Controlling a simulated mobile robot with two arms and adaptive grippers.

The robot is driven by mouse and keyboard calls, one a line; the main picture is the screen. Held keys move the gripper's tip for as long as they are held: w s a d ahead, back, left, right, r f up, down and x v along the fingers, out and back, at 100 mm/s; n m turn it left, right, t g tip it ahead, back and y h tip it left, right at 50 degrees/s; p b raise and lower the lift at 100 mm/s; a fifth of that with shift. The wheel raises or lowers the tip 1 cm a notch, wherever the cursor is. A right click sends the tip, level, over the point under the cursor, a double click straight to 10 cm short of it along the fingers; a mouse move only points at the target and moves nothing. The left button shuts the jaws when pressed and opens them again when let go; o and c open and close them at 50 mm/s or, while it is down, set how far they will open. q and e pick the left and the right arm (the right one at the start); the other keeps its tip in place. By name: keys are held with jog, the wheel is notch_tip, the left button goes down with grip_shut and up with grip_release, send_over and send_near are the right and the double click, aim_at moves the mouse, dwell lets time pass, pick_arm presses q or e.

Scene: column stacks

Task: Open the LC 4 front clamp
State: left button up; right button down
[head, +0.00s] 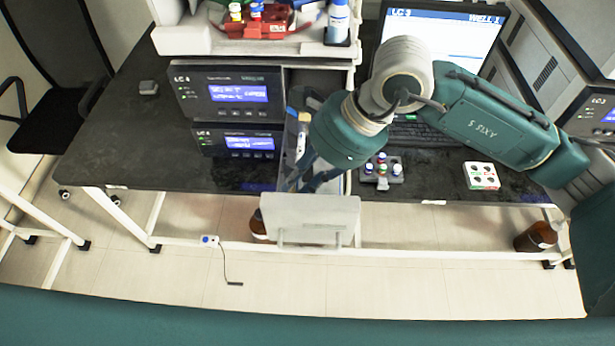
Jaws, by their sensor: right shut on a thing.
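The LC 4 stack has a black upper module (222,93) with its label and a lit display, above a second black module (236,141). To their right is an open narrow compartment, with a pale front panel (310,219) with a handle standing out below it. My right gripper (303,182) reaches down into this opening. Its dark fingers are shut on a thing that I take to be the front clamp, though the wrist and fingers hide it. Whether the clamp is open cannot be seen. My left gripper is not in view.
A laptop (445,40) stands behind my right arm. Bottles and a red tray (262,22) sit on top of the stack. The left bench is mostly clear.

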jog(key=a+h+b, duration=0.1)
jog(key=h, duration=0.1)
jog(key=a+h+b, duration=0.1)
jog(key=h, duration=0.1)
jog(key=a+h+b, duration=0.1)
jog(key=h+b, duration=0.1)
jog(key=shift+a+f, duration=0.1)
jog(key=shift+f, duration=0.05)
jog(key=shift+a+f+h+b, duration=0.15)
jog(key=shift+a+h+b, duration=0.1)
jog(key=shift+h, duration=0.35)
jog(key=shift+a+f+h+b, duration=0.1)
jog(key=shift+h+b, duration=0.1)
jog(key=shift+h, duration=0.4)
jog(key=shift+a+f+h+b, duration=0.2)
jog(key=shift+h+b, duration=0.1)
jog(key=shift+h, duration=0.5)
jog(key=c, duration=1.9)
grip_release()
jog(key=shift+c, duration=0.2)
jog(key=shift+o, duration=1.3)
jog(key=shift+a+f, duration=0.1)
